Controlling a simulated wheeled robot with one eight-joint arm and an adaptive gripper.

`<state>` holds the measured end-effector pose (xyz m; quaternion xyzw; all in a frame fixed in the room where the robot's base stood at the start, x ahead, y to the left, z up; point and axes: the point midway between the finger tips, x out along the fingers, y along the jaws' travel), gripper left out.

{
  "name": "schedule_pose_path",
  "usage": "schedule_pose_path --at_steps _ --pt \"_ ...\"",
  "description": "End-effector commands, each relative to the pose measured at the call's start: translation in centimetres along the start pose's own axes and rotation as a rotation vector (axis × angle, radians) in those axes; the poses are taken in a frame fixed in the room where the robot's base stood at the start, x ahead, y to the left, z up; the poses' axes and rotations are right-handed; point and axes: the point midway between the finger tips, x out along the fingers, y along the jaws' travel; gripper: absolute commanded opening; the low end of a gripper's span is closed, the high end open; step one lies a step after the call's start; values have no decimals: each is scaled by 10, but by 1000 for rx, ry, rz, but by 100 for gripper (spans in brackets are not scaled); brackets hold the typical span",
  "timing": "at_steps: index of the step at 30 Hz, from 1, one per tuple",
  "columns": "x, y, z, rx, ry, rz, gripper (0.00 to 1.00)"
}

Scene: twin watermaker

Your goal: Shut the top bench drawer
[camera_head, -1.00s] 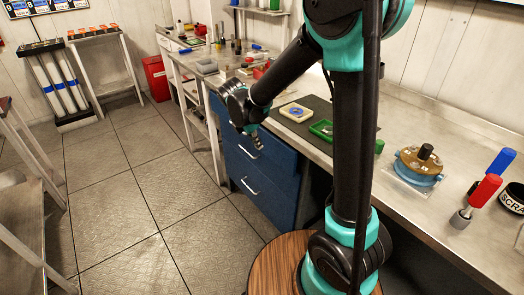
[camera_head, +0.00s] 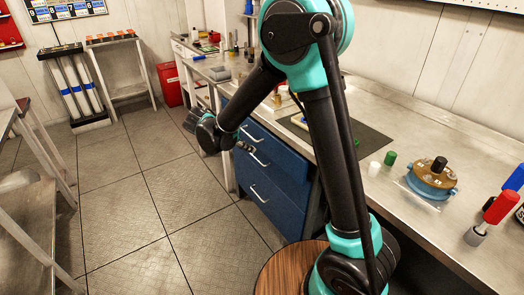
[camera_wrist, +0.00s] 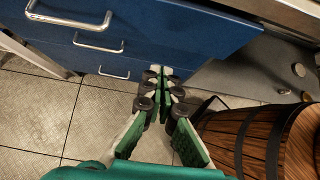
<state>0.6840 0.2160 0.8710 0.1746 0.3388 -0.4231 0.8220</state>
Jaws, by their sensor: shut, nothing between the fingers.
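The blue bench drawer unit (camera_head: 283,170) stands under the steel bench, with metal handles one above the other. In the wrist view the top drawer front (camera_wrist: 190,25) fills the upper part, with its handle (camera_wrist: 68,22) at upper left. I cannot tell how far this drawer stands out. The middle handle (camera_wrist: 98,46) and lowest handle (camera_wrist: 113,74) show below it. My gripper (camera_wrist: 162,70) is shut and empty, pointing toward the blue fronts, to the right of the handles. In the head view my gripper (camera_head: 244,147) is in front of the upper drawers; contact cannot be told.
The steel bench top (camera_head: 430,135) carries a blue and brown device (camera_head: 433,178), a green cylinder (camera_head: 390,158) and a red-handled tool (camera_head: 493,216). A grey table (camera_head: 30,185) stands at far left. The tiled floor (camera_head: 150,200) before the drawers is clear.

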Motion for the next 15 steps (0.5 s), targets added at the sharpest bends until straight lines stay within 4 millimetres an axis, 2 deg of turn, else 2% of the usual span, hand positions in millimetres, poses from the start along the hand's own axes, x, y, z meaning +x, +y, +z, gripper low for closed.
schedule_pose_path --at_steps 15 --pt "94 -1 0 2 2 -2 0"
